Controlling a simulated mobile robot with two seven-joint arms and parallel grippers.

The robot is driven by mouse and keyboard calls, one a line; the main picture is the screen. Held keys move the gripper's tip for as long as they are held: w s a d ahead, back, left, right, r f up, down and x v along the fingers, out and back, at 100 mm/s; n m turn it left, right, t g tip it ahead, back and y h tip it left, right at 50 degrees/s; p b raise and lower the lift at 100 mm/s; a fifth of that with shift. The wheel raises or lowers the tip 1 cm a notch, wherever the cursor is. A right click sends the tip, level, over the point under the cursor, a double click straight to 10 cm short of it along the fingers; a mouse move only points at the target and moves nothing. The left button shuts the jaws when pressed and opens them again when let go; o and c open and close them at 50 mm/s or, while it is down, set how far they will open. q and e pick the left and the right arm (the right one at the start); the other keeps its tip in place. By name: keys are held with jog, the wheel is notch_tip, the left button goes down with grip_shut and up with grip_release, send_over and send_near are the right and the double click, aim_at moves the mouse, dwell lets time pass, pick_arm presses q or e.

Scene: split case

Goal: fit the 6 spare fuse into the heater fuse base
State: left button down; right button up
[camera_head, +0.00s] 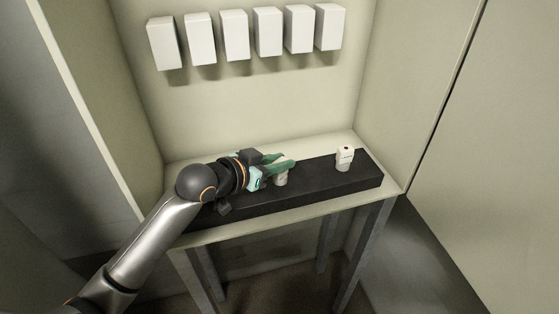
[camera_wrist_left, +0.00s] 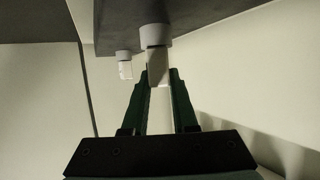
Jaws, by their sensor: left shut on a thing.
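My left gripper (camera_head: 284,162) has green fingers and reaches over the black rack (camera_head: 318,180) from the left. It is shut on a white fuse (camera_head: 281,178), which still stands at the rack; the fingers hide part of it. In the left wrist view the same fuse (camera_wrist_left: 157,66) sits between the fingertips (camera_wrist_left: 160,78), its round pale end (camera_wrist_left: 154,36) against the dark rack. A second white fuse (camera_head: 345,158) stands upright further right on the rack and also shows in the wrist view (camera_wrist_left: 125,69). I cannot read any labels or tell which wall box is the heater base.
Several white boxes (camera_head: 235,35) hang in a row on the back wall, well above the rack. The rack lies on a pale table (camera_head: 393,187) between side walls (camera_head: 415,100). The space between rack and boxes is clear.

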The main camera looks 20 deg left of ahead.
dwell(0.3)
pick_arm(q)
jog(key=c, duration=0.6)
grip_release()
